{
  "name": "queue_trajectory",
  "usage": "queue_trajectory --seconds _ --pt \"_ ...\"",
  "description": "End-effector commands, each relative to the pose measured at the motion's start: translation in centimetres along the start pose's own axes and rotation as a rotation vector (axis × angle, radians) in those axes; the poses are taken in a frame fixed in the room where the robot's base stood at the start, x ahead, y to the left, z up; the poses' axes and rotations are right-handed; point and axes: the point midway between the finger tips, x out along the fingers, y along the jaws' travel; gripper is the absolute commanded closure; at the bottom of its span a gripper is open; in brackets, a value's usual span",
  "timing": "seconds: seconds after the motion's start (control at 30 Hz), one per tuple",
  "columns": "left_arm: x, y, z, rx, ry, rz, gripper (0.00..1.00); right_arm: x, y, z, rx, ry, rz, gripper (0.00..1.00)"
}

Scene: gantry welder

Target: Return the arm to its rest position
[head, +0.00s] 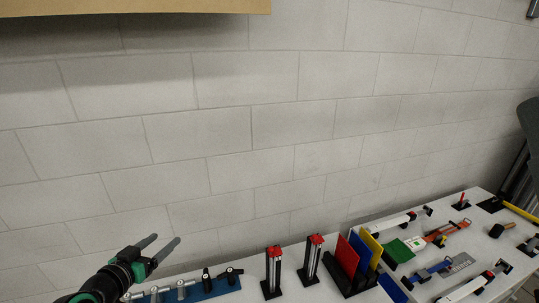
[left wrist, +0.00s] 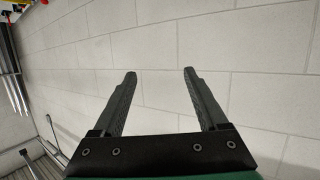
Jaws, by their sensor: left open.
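My left gripper (head: 160,246) is at the lower left of the head view, raised in front of the block wall and above the left end of the table. Its two grey fingers point up and to the right, spread apart with nothing between them. In the left wrist view the gripper (left wrist: 158,80) also shows open and empty, facing the white wall. My right gripper is in neither view.
A white table (head: 325,292) runs along the wall. It holds a blue strip (head: 205,290) with several fittings, two red-topped posts (head: 273,270), a black rack with coloured plates (head: 347,255), and several clamps and tools at right. The space around the left gripper's fingers looks clear.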

Motion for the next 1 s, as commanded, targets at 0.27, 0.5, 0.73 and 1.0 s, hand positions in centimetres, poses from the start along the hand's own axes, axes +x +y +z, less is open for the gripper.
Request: queue_trajectory --seconds 0.27,0.5,0.73,1.0 --pt "-10.3 9.0 -21.3 0.138 0.476 -0.058 0.24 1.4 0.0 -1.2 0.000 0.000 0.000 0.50" --pt "-25.8 15.8 -32.1 0.117 0.913 -0.071 0.24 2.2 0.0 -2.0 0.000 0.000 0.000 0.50" --pt "-34.3 17.9 -34.3 0.065 1.125 -0.063 0.24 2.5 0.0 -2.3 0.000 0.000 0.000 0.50" --pt "-34.8 17.9 -34.3 0.062 1.135 -0.064 0.24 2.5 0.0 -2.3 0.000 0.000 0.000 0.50"
